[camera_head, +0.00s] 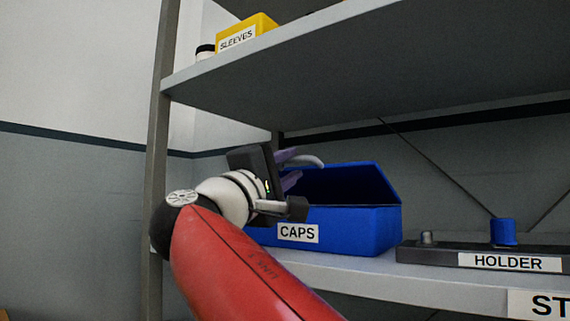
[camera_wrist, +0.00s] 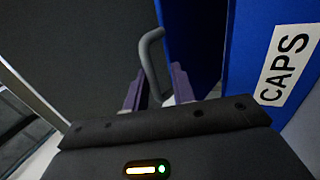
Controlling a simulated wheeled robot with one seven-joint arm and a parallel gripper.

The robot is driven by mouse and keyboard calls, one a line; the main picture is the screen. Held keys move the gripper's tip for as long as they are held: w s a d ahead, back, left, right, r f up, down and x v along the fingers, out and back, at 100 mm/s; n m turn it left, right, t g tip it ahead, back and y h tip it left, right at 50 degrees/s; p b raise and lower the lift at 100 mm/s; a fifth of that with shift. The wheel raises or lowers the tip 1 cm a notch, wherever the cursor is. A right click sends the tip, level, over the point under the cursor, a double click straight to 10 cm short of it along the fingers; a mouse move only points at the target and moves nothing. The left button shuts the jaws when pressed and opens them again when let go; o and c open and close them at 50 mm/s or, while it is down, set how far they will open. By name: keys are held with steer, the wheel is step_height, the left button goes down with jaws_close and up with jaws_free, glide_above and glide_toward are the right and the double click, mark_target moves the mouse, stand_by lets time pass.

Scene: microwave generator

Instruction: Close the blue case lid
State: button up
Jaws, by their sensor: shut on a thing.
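The blue case (camera_head: 362,230) stands on the middle shelf, with a white CAPS label on its front; it also shows at the right of the wrist view (camera_wrist: 238,45). A grey curved handle (camera_wrist: 147,50) sits on the lid. My gripper (camera_head: 292,169) is at the case's upper left front, shut on the handle. Its purple fingers lie on both sides of the handle in the wrist view (camera_wrist: 158,88). My wrist hides the case's left part.
A dark grey holder (camera_head: 480,254) with a blue knob stands right of the case. The upper shelf (camera_head: 350,85) hangs over it, bearing a yellow SLEEVES box (camera_head: 248,30). A shelf post (camera_head: 157,140) rises left of my arm.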

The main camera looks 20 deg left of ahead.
steer(key=shift+f, duration=0.1)
steer(key=v, duration=0.7)
steer(key=shift+s+a+b, duration=0.15)
steer(key=shift+s+b, duration=0.2)
steer(key=shift+b, duration=0.05)
steer(key=shift+f, duration=0.1)
